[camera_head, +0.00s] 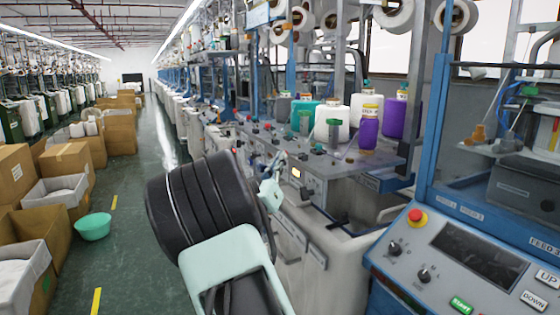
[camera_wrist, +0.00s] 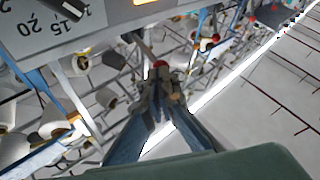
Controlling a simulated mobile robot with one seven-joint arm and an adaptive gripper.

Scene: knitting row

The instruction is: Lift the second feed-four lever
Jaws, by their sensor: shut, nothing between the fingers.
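My gripper (camera_head: 279,158) is at the front of the knitting machine beside a grey control panel (camera_head: 312,184). In the wrist view, the fingers of my gripper (camera_wrist: 158,98) are closed together and empty. A small red knob (camera_wrist: 160,65) on a short grey stem shows just beyond the fingertips, under the edge of the panel (camera_wrist: 105,35). It looks like a lever end. Knob and fingertips overlap in the picture; I cannot tell whether they touch. No feed-four label is readable, so I cannot tell which lever this is.
The panel has a black dial (camera_wrist: 68,8) and an orange display (camera_head: 296,173). Yarn cones, including a purple one (camera_head: 369,125), stand on the shelf above. A console with a red stop button (camera_head: 417,217) is at right.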

